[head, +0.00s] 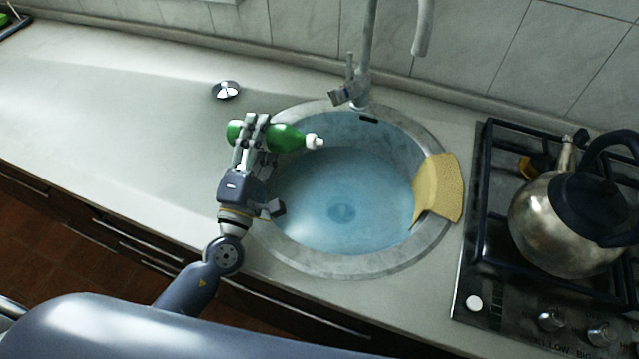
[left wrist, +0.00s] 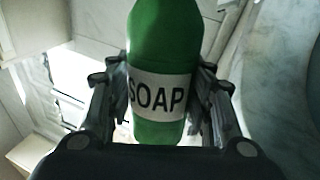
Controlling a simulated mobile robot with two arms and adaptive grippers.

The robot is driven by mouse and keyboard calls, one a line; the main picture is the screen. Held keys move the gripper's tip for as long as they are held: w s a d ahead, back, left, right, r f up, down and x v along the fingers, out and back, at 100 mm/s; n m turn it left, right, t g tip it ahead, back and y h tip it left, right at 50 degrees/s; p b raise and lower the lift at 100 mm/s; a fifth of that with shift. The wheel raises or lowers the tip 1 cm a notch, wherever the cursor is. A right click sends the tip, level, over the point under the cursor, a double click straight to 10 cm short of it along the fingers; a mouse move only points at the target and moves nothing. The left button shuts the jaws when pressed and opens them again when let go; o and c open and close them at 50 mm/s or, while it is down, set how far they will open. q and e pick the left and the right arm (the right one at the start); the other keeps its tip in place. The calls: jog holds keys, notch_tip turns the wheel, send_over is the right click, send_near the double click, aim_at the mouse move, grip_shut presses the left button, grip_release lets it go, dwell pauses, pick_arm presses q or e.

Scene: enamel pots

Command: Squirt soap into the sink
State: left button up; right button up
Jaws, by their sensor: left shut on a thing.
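A green soap bottle (head: 286,138) with a white nozzle lies tipped sideways over the left rim of the sink (head: 275,243) in the head view. Its nozzle points right, over the basin. My left gripper (head: 252,134) is shut on the bottle's body. In the left wrist view the soap bottle (left wrist: 165,42) sits between both fingers, with its white SOAP label facing the camera. The round sink holds bluish water. No stream from the nozzle shows. My right gripper is not in view.
A yellow cloth (head: 437,187) hangs over the sink's right rim. The faucet (head: 358,85) stands behind the basin. A metal kettle (head: 560,222) sits on the stove at right. A small silver plug (head: 226,90) lies on the counter. The left counter (head: 110,110) is mostly clear.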

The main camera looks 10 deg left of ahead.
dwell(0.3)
pick_arm(q)
jog(key=shift+a+r+m+h, duration=0.1)
jog(key=shift+m+h, duration=0.3)
jog(key=shift+m, duration=0.3)
dwell(2.0)
